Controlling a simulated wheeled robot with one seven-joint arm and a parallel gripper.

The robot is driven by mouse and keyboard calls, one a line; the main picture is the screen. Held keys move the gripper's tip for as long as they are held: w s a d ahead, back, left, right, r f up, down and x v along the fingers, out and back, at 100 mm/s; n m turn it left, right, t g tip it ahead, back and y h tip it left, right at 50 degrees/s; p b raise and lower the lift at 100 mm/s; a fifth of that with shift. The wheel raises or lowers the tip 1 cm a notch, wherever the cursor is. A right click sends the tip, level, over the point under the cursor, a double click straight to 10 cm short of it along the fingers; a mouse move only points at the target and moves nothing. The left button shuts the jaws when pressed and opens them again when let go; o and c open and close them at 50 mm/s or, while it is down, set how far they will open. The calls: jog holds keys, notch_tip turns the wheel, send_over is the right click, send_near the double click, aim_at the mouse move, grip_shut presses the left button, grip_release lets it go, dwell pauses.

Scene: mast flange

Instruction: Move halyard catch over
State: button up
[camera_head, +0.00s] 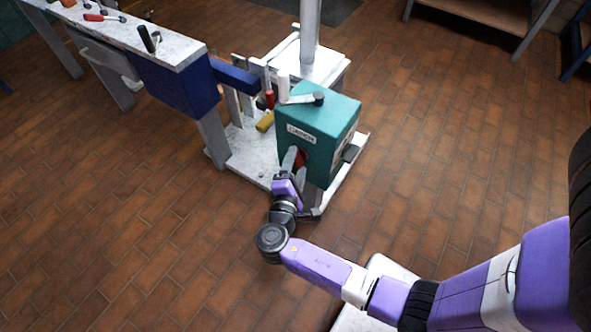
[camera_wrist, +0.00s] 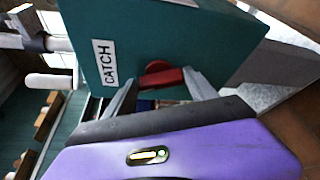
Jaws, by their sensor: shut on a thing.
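The halyard catch is a red lever (camera_wrist: 165,77) with a round hub on the front face of a teal box (camera_head: 322,117). A white label reading CATCH (camera_wrist: 105,63) is on that face. My gripper (camera_head: 298,162) is at the front face, with its grey fingers on either side of the red lever. In the wrist view my gripper (camera_wrist: 160,88) is shut on the lever. In the head view the fingers hide most of the red lever (camera_head: 300,158). The lever's lower end is partly hidden in the wrist view.
A grey crank with a black knob (camera_head: 318,98) is on top of the box. The box stands on a pale base (camera_head: 245,150) beside a grey mast (camera_head: 310,35). A white workbench (camera_head: 120,35) with tools is at upper left. Brick floor (camera_head: 110,220) is clear at left.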

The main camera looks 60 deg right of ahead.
jog(key=m+b, duration=0.1)
jog(key=b, duration=0.1)
jog(key=f+m+b, duration=0.1)
jog(key=b, duration=0.1)
jog(key=shift+s+m+t+h, duration=0.1)
jog(key=shift+m+t+h, duration=0.2)
jog(key=shift+h, duration=0.1)
jog(key=shift+m+h+b, duration=0.3)
jog(key=shift+m+b, duration=0.3)
jog(key=shift+b, duration=0.5)
jog(key=shift+r, duration=0.15)
jog(key=o, duration=1.4)
jog(key=shift+c, duration=0.2)
jog(key=shift+a, duration=0.1)
jog(key=p+v, duration=0.1)
jog(key=v, duration=0.6)
jog(key=shift+s+a, duration=0.25)
